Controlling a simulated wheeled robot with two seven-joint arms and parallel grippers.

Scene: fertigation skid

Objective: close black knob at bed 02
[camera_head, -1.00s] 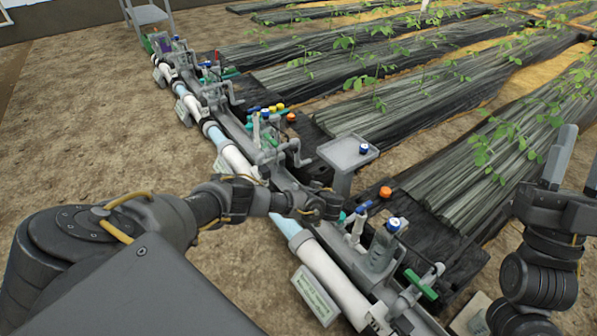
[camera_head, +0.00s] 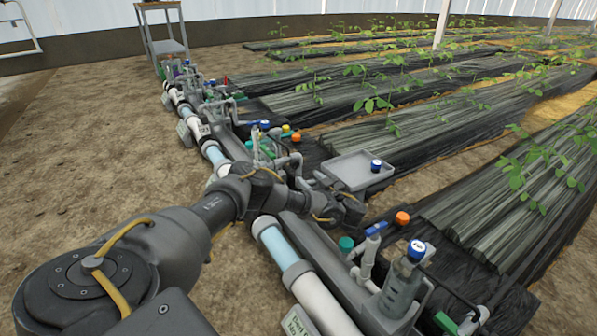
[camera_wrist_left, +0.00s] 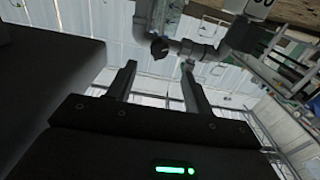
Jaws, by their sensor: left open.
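In the left wrist view, a dark knob-like part (camera_wrist_left: 160,47) shows on a grey pipe fitting (camera_wrist_left: 200,50), just beyond and between my fingertips. I cannot tell whether it is the bed 02 knob. My left gripper (camera_wrist_left: 158,70) is open, its two fingers apart with nothing between them. In the head view my left arm reaches over the pipe line, and my left gripper (camera_head: 332,182) is near the grey tray, partly hidden by its own wrist. No black knob can be made out there. My right gripper is out of view.
A grey tray (camera_head: 347,166) holds a blue-capped item (camera_head: 376,166). Nearer are an orange cap (camera_head: 402,218), a blue-handled valve (camera_head: 375,229) and a clear container with a blue-white cap (camera_head: 401,285). Planted beds (camera_head: 470,215) lie right; bare soil (camera_head: 90,150) lies left.

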